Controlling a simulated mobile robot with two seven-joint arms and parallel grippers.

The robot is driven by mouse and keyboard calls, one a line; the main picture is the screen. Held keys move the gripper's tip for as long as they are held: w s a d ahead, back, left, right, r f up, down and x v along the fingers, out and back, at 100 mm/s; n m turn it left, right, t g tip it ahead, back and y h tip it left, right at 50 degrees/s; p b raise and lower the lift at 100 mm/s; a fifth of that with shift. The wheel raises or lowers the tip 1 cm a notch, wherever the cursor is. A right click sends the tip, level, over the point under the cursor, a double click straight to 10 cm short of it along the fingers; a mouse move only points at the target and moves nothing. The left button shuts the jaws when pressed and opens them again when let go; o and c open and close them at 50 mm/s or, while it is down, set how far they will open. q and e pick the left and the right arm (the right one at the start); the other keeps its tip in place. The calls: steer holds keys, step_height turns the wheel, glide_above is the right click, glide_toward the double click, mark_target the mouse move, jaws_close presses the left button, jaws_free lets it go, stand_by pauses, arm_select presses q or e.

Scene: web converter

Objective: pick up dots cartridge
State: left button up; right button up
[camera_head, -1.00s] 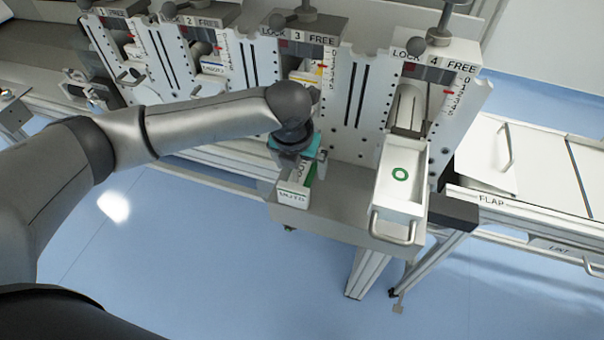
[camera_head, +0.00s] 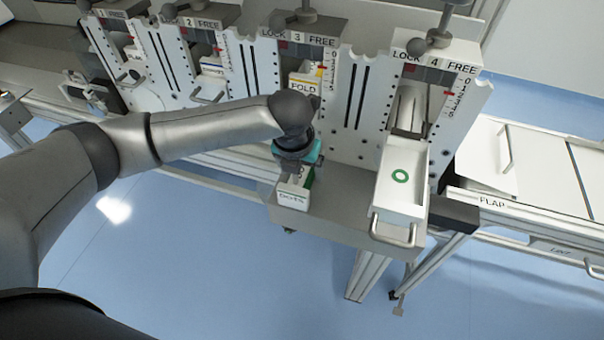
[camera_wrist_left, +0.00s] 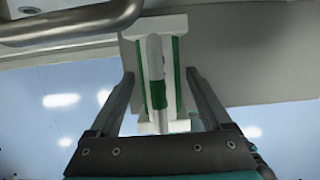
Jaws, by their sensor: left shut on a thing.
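The dots cartridge (camera_head: 293,196) is a small white box with green edges and a label on its front. It is at the left end of the grey shelf below station 3 in the head view. My left gripper (camera_head: 296,172) comes down on it from above and hides its upper part. In the left wrist view the cartridge (camera_wrist_left: 174,28) shows white with green stripes, and a pale bar with a green band runs along its middle. The left fingers (camera_wrist_left: 160,74) are shut on its two sides. I cannot tell whether it touches the shelf. My right gripper is out of view.
An open white drawer (camera_head: 387,209) with a green ring mark and a metal handle juts out at station 4, right of the cartridge. A FOLD box (camera_head: 304,84) sits in station 3 behind my arm. The grey shelf (camera_head: 343,205) is bare between cartridge and drawer.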

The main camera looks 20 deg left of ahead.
arm_select(q)
jaws_close()
steer(key=shift+r, duration=0.1)
steer(key=shift+s+r, duration=0.25)
steer(key=shift+r, duration=0.05)
step_height(320, 180, up, 6)
steer(key=shift+r+p, duration=0.1)
steer(key=shift+p, duration=0.55)
steer(key=s+p, duration=0.5)
steer(key=s, duration=1.4)
steer(key=shift+s+a, duration=0.2)
steer(key=shift+a, duration=0.15)
